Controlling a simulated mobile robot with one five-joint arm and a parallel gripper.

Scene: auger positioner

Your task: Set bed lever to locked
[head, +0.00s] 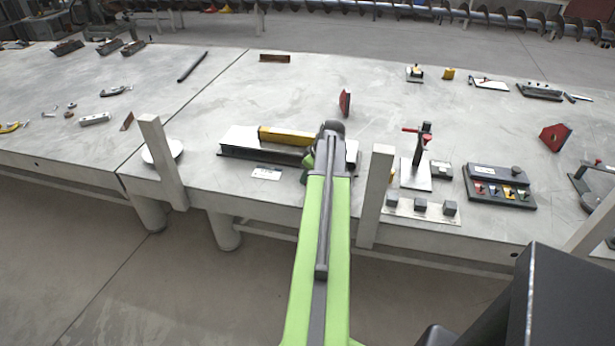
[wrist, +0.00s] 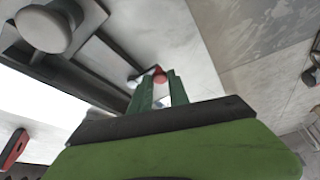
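A small lever with a red end (wrist: 158,75) shows in the wrist view, just at and beyond my fingertips, on a light plate beside a dark rail. I take it for the bed lever; its label and setting cannot be read. My gripper (wrist: 158,90) has two green fingers apart with a gap between them, and the red end lies in line with that gap. I cannot tell whether they touch it. In the head view my gripper (head: 308,165) is low at the fixture with a yellow bar (head: 285,136), and my arm hides the lever.
A grey round knob (wrist: 44,27) and dark rails stand close to my fingers in the wrist view. Two upright posts (head: 163,160) (head: 375,195) rise at the table's front edge, either side of my arm. A red-handled clamp (head: 420,145) stands to the right.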

